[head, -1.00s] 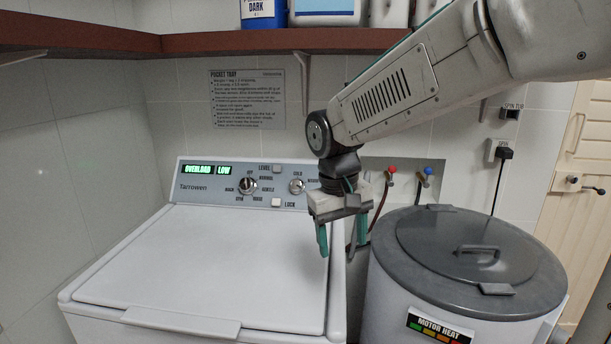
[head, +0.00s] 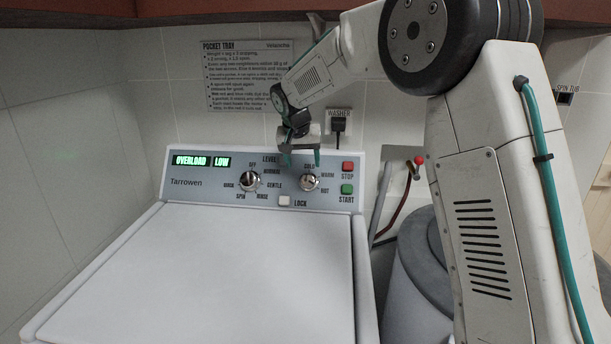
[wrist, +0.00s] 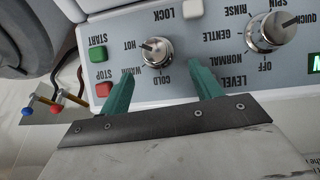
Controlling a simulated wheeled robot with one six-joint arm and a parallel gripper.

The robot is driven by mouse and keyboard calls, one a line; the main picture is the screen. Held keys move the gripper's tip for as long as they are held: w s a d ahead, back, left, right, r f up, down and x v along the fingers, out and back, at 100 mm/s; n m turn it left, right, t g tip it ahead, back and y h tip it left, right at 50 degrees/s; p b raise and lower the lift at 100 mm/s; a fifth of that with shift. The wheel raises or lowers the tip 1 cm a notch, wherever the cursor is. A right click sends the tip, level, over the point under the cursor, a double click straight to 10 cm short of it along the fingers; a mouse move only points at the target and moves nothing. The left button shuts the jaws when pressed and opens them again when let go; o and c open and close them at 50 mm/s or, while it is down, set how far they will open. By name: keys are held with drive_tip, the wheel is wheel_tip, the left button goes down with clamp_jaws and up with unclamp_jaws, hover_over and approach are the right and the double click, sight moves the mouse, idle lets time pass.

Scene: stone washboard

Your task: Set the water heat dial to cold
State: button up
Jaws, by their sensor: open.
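The water heat dial (head: 309,182) is a round silver knob on the washer's control panel, with COLD above it, WARM to its upper right and HOT to its right. It also shows in the wrist view (wrist: 158,53), where a dark mark on its face lies toward the HOT side; its exact setting is hard to tell. My gripper (head: 303,160) is open and empty at the panel's top edge, just above the dial. In the wrist view my gripper (wrist: 161,78) has one finger near WARM and one past COLD, with the dial between and beyond the tips.
The larger cycle dial (head: 250,181) is left of the heat dial. The red STOP button (head: 347,168), green START button (head: 347,189) and white LOCK button (head: 284,201) are close by. The washer lid (head: 210,270) is shut and clear. A grey spin tub (head: 425,260) stands right.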

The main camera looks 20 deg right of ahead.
sight(306, 177)
drive_tip(key=x, duration=0.7)
drive_tip(key=shift+s+d+f, duration=0.1)
drive_tip(key=shift+d, duration=0.25)
drive_tip(key=c, duration=1)
drive_tip(key=shift+a, duration=0.15)
